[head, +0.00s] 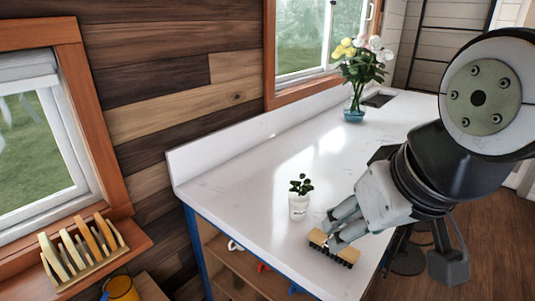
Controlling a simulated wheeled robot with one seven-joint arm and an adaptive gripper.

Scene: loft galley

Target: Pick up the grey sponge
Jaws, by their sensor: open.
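A scrubbing brush (318,240) with a tan top and dark bristles lies on the white counter near its front edge. My gripper (334,232) is open and points down at the brush from the right. Its fingers are at the brush and cover part of its top; I cannot tell whether they touch it. I cannot make out a grey sponge in the head view; my arm and gripper hide part of the counter.
A small potted plant (299,200) stands on the counter (240,190) just left of the brush. A vase of flowers (354,112) stands farther back. A wooden rack (80,262) sits on the left windowsill. The counter's middle is clear.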

